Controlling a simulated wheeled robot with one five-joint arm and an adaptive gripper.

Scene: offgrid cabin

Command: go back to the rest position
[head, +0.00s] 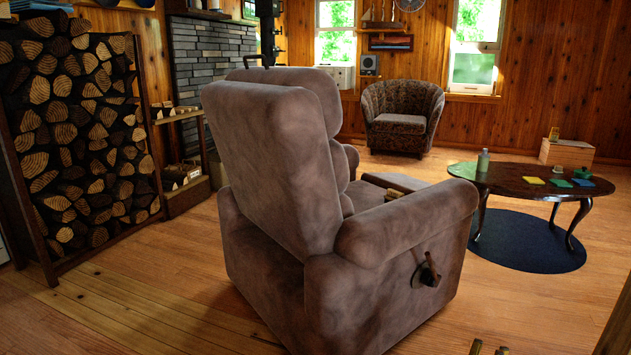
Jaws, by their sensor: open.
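Nothing shows between the tips. The rest of the gripper and the arm are out of view below the frame.
A large grey-brown recliner (270,165) with a side lever fills the middle. A firewood rack (150,125) stands left. An oval table (508,181) holding a bottle and small coloured items stands right on a dark round rug (520,250). An armchair (402,118) is behind.

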